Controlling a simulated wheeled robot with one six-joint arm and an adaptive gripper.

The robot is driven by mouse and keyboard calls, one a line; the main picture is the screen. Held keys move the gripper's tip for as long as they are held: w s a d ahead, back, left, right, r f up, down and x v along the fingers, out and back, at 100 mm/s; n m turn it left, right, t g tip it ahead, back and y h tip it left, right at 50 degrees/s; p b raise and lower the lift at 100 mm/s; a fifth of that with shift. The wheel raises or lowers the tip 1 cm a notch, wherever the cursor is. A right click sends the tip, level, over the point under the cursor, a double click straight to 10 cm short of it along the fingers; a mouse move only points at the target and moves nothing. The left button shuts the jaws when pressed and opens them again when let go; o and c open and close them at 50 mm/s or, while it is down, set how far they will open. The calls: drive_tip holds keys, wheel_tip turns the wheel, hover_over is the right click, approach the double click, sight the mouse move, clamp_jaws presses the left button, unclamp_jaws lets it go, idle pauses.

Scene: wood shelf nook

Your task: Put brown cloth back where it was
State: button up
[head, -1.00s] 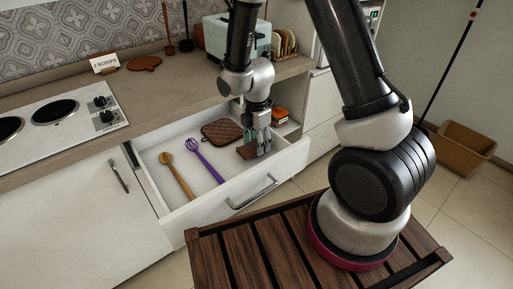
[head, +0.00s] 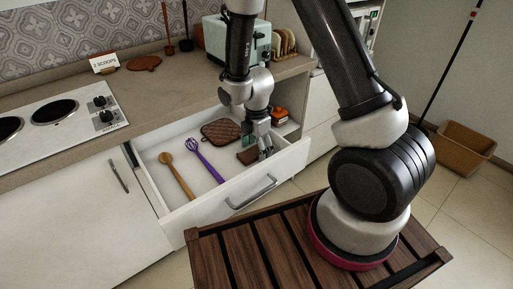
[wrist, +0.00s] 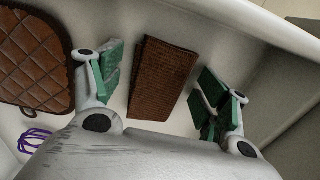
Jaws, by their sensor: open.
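The brown cloth (head: 247,156) is a folded, ribbed rectangle in the open white drawer (head: 172,213), near its right end. In the wrist view the cloth (wrist: 161,78) lies flat on the drawer floor, between my gripper's spread green-padded fingers. A gap shows on each side of it. My gripper (head: 263,150) points down into the drawer, open and holding nothing. In the head view its fingers hide part of the cloth's right side.
A quilted brown pot holder (head: 221,132), a purple whisk (head: 205,160) and a wooden spoon (head: 178,176) lie left of the cloth. An orange-and-dark item (head: 279,116) is behind my gripper. The drawer's front wall is close to my fingers.

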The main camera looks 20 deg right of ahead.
wheel_tip(320, 180, up, 13)
wheel_tip(320, 180, up, 8)
drive_tip(key=m+t, duration=0.1)
drive_tip(key=m, duration=0.4)
hover_over(257, 149)
drive_tip(key=s+d, duration=0.2)
drive_tip(key=d, duration=0.2)
drive_tip(key=s+d+r+m+t, duration=0.1)
drive_tip(key=s+d+r+m, duration=0.3)
drive_tip(key=s+r+m, duration=0.2)
drive_tip(key=s+d+r+m+t, duration=0.2)
drive_tip(key=s+d+r+m, duration=0.3)
drive_tip(key=s+m, duration=0.5)
wheel_tip(257, 149, up, 2)
drive_tip(key=shift+s+d+r+m, duration=0.15)
drive_tip(key=shift+s+r+m, duration=0.15)
drive_tip(key=shift+s, duration=0.4)
